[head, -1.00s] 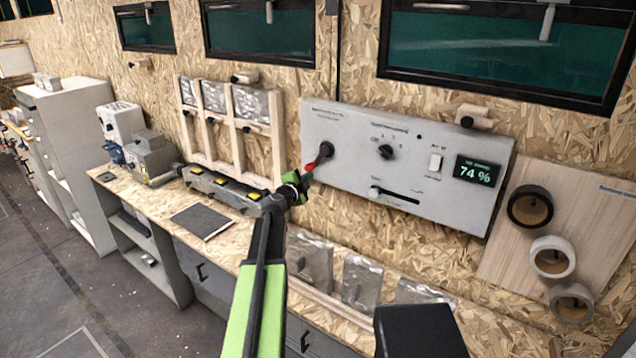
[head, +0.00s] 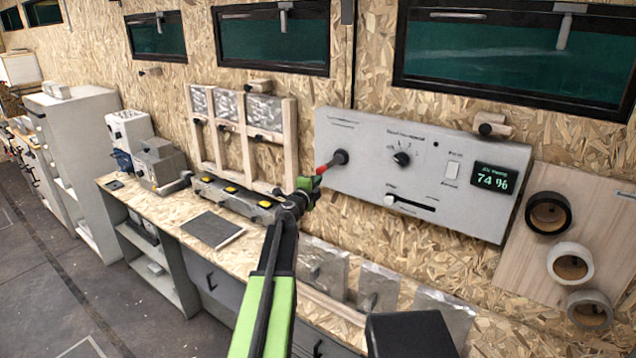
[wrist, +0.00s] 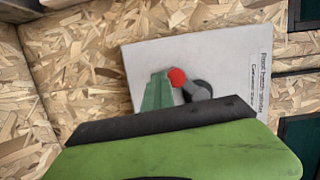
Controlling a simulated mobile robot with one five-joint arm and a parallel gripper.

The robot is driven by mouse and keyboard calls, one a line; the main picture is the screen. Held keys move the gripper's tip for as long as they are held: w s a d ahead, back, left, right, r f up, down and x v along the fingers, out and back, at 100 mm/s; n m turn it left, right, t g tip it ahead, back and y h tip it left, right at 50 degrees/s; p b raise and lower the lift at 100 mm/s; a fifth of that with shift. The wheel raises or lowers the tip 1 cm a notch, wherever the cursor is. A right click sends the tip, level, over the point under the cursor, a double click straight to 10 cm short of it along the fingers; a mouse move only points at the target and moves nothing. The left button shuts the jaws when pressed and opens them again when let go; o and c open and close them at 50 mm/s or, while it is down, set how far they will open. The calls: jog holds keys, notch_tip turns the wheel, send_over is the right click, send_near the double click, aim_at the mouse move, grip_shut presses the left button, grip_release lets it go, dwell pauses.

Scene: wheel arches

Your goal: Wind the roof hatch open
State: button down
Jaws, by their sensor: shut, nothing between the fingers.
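The grey control panel (head: 360,195) hangs on the chipboard wall; its screen (head: 492,178) reads 74 %. The crank sits at the panel's left end, with a dark hub (head: 341,157) and a red knob (head: 322,169) to the hub's lower left. My gripper (head: 308,184) is shut and empty, with its green tip just below and left of the knob. In the wrist view the green fingertip (wrist: 157,92) is close beside the red knob (wrist: 176,77). I cannot tell whether they touch. My gripper body hides the panel's lower part there. The roof hatch is not recognisable in view.
A dial (head: 402,159), a switch (head: 452,171) and a slider (head: 390,200) share the panel. Rolls of tape (head: 548,212) hang at the right. The workbench (head: 255,243) runs below, with a wooden rack (head: 194,150) behind it.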

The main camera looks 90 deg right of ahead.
dwell(0.5)
jog(key=w+a+f+b, duration=0.3)
jog(key=a+f+b, duration=0.2)
jog(key=a, duration=0.4)
jog(key=shift+a+f, duration=0.25)
jog(key=shift+a, duration=0.15)
